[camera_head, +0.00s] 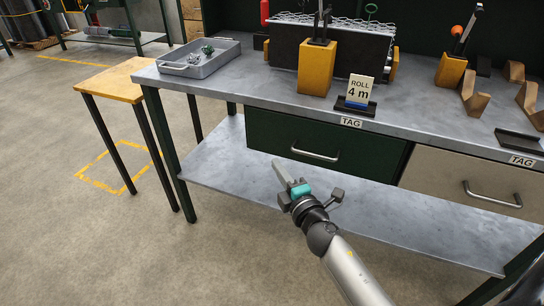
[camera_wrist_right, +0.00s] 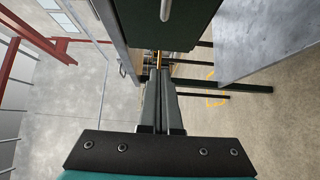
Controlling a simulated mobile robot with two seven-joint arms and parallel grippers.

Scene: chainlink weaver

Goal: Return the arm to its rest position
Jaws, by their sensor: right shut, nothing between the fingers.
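My right gripper (camera_head: 284,178) is in front of the workbench (camera_head: 215,112), below the level of its top and left of the green drawer's handle. In the right wrist view its two fingers (camera_wrist_right: 161,75) lie together, shut and empty. My right arm comes in from the lower right of the head view. The green drawer (camera_head: 370,152) is closed in the head view. My left gripper is not in view.
On the bench top are a grey tray (camera_head: 226,62), a yellow block (camera_head: 315,70) and a "ROLL 4 m" sign (camera_head: 360,88). A beige drawer (camera_head: 450,180) is at right. A lower shelf (camera_head: 225,165) runs beneath. A wooden side table (camera_head: 112,82) stands at left. Open floor lies at lower left.

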